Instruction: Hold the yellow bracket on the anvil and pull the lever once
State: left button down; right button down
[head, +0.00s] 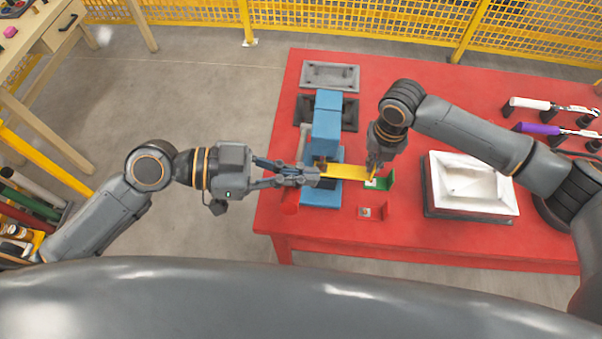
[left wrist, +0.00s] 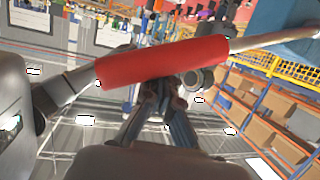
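The yellow bracket (head: 344,172) lies across the lower front of the blue press (head: 326,125), its left end at the press. The anvil under it is hidden. My right gripper (head: 373,166) is at the bracket's right end and appears shut on it. My left gripper (head: 312,178) is at the press's left side, its fingers close together and empty. In the left wrist view, the lever's red handle (left wrist: 165,61) crosses in front of the left fingers (left wrist: 166,92) and hides their tips. The handle runs across both fingers, not between them; contact cannot be told.
A green piece (head: 388,180) stands beside the bracket's right end on the red table (head: 330,232). A white tray (head: 437,168) stands to the right, with hand tools (head: 540,105) beyond. Dark trays (head: 330,76) lie behind the press. The front table edge is mostly clear.

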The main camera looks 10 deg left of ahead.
pick_arm(q)
jog(key=shift+r, duration=1.75)
